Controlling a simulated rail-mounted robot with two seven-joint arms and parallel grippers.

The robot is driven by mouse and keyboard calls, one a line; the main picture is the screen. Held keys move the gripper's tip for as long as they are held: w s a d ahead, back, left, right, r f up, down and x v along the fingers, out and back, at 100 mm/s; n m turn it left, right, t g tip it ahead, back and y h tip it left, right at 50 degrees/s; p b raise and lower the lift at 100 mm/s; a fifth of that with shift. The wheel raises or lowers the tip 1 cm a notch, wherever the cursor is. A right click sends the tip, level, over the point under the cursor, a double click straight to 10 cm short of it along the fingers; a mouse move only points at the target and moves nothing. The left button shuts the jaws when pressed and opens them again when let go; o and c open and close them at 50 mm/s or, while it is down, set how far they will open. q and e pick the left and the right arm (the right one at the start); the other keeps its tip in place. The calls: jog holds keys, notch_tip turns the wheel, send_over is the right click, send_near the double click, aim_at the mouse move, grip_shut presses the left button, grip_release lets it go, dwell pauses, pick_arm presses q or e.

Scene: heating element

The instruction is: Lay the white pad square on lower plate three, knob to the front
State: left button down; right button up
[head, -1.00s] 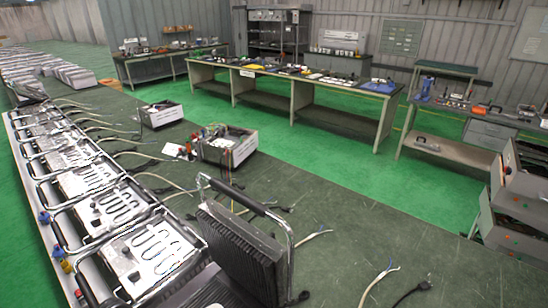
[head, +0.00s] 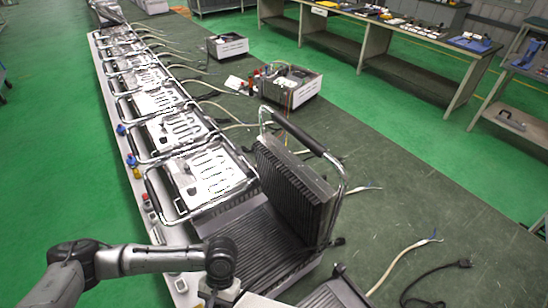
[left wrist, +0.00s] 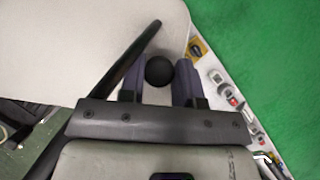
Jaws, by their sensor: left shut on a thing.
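The white pad (left wrist: 75,45) fills the upper left of the left wrist view as a broad pale sheet with a rounded corner. Its round black knob (left wrist: 159,70) sits between the two fingers of my left gripper (left wrist: 160,82), which is shut on it. In the head view my left gripper (head: 222,290) is at the bottom edge, in front of the nearest open press. That press has a dark ribbed lower plate (head: 250,245) and a raised ribbed upper plate (head: 295,195). Plate numbers cannot be read. My right gripper is not in view.
A row of presses with exposed heating elements (head: 213,172) runs away to the back left. A black handle (left wrist: 125,62) lies close beside the left finger. Another ribbed plate (head: 335,295) is at the bottom edge. Loose cables (head: 405,262) lie on the bench at right.

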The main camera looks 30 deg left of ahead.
pick_arm(q)
jog(key=w+d+r+m+y, duration=0.1)
jog(key=w+d+r+m, duration=0.15)
jog(key=w+r, duration=0.95)
jog(key=w+d+r+m+y, duration=0.1)
jog(key=w+d+r, duration=0.2)
jog(key=w+r, duration=0.9)
jog(key=s+r+p, duration=0.6)
jog(key=r+p, duration=0.3)
jog(key=p, duration=0.1)
jog(key=s+r+p, duration=0.6)
jog(key=r+p, duration=0.3)
jog(key=shift+r+p, duration=0.2)
jog(key=shift+p, duration=0.2)
jog(key=shift+d, duration=0.1)
